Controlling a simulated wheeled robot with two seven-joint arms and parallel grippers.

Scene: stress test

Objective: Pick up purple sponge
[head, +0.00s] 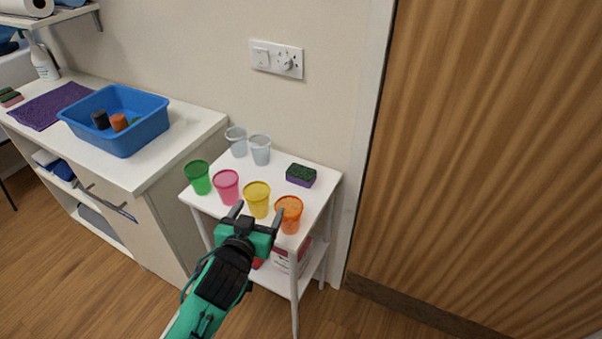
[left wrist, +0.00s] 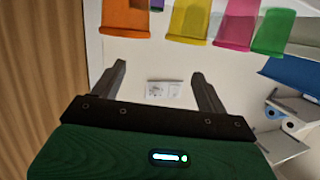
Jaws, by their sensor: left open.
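The purple sponge (head: 300,175) has a dark green top. It lies on the right back part of the small white table (head: 322,180), behind the orange cup. A small purple patch (left wrist: 157,5) at the top edge of the left wrist view, partly hidden, may be it. My left gripper (head: 258,212) is open and empty, in front of the yellow and orange cups and apart from the sponge. Its two fingers also show in the left wrist view (left wrist: 160,76). My right gripper is not in view.
Green (head: 198,178), pink (head: 227,187), yellow (head: 257,199) and orange (head: 289,213) cups stand in a row along the table's front. Two clear cups (head: 260,150) stand at the back. A counter with a blue basin (head: 125,140) is left; a wooden door (head: 480,150) is right.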

